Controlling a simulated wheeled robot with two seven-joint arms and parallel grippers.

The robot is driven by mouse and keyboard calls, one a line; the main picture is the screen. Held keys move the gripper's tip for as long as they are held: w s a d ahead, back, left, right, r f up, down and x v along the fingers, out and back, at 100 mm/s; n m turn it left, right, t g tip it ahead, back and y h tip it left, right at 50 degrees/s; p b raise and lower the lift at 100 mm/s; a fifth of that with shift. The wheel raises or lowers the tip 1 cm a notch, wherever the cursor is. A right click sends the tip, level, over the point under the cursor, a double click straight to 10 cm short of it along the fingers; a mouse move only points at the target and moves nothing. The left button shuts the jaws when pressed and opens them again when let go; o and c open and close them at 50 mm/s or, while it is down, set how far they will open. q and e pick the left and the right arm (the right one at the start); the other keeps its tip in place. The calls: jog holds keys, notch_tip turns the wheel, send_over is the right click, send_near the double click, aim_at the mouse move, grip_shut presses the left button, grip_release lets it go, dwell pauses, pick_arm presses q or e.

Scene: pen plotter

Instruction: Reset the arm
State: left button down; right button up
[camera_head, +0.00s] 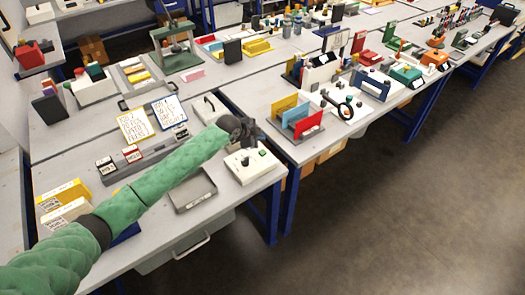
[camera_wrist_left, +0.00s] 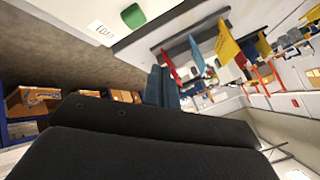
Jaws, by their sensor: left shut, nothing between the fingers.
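My left arm, in a green sleeve, reaches in from the lower left in the head view. Its dark left gripper (camera_head: 250,136) is shut and empty, above a white box (camera_head: 258,172) at the bench's front right corner. The box carries a green button (camera_head: 262,152) and a small dark knob (camera_head: 244,161). In the left wrist view the shut gripper fingers (camera_wrist_left: 162,87) show beyond the black gripper body. The green button (camera_wrist_left: 133,16) shows there at the top, beside a printed label. I cannot tell whether the fingers touch anything. My right gripper is not in view.
A shallow grey tray (camera_head: 193,190) lies left of the white box. Two written cards (camera_head: 136,124) stand behind the forearm. Yellow and white boxes (camera_head: 62,198) are at the left. Red, blue and yellow panels (camera_head: 307,124) stand on the neighbouring bench. The floor at right is clear.

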pick_arm(q)
jog(key=shift+f, duration=0.1)
dwell(0.6)
